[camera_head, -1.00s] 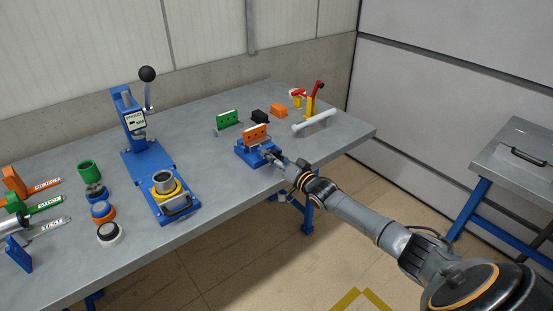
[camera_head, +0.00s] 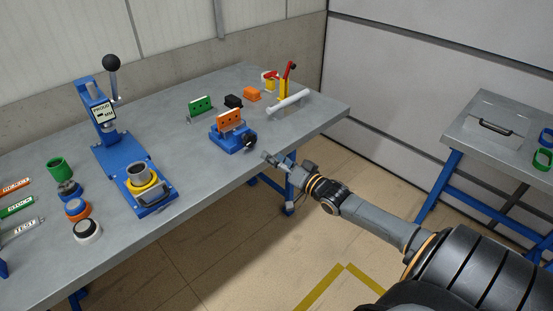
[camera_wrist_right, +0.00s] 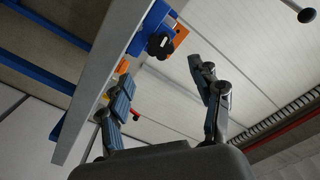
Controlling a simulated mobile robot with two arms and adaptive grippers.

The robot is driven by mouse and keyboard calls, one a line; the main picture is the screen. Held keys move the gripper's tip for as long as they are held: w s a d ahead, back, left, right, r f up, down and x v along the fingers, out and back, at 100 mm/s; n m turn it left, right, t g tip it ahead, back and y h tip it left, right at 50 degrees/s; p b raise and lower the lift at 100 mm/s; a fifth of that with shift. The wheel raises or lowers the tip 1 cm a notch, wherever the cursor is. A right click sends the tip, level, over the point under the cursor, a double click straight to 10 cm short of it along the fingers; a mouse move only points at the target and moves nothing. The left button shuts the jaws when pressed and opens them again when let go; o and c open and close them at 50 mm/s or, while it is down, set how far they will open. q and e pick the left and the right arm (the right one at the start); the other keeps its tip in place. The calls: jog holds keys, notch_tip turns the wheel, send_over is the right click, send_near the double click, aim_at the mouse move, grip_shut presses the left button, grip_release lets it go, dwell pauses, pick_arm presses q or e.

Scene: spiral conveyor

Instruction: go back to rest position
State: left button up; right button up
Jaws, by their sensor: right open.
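My right gripper (camera_head: 278,160) is off the front edge of the workbench (camera_head: 190,205), apart from the blue fixture. In the right wrist view the two fingers of the right gripper (camera_wrist_right: 162,88) are spread wide with nothing between them. The blue fixture (camera_head: 234,144) holds an orange plate (camera_head: 229,120) upright and has a black knob (camera_head: 250,141) on its right side. The knob also shows in the right wrist view (camera_wrist_right: 160,46), beyond the fingers. My left gripper is not in view.
A blue lever press (camera_head: 122,163) stands on the bench, with several coloured rings and labelled tools to its left. A second table (camera_head: 484,145) stands right. Floor between is free.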

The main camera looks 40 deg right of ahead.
dwell(0.6)
jog(key=s+a+f+n+g+h, duration=0.1)
jog(key=s+f+g, duration=0.35)
jog(key=f, duration=0.75)
jog(key=s+a+f+n+g, duration=0.1)
jog(key=s+f, duration=0.7)
jog(key=f, duration=0.4)
jog(key=s+a+f+n+g+h, duration=0.1)
jog(key=s+a+f+g, duration=0.15)
jog(key=s+f, duration=0.7)
jog(key=s+a+f+n+g, duration=0.2)
jog(key=s+a+f, duration=0.3)
jog(key=s, duration=0.4)
jog(key=s+a+f+n+g, duration=0.2)
jog(key=s+a+f+g, duration=0.2)
jog(key=s+f, duration=0.3)
jog(key=s+a+f+n+g, duration=0.2)
jog(key=s+a+f, duration=0.4)
jog(key=s, duration=0.5)
jog(key=shift+s+a+f+g+y, duration=0.2)
jog(key=shift+a+f+g+y, duration=0.2)
jog(key=shift+f+g, duration=0.15)
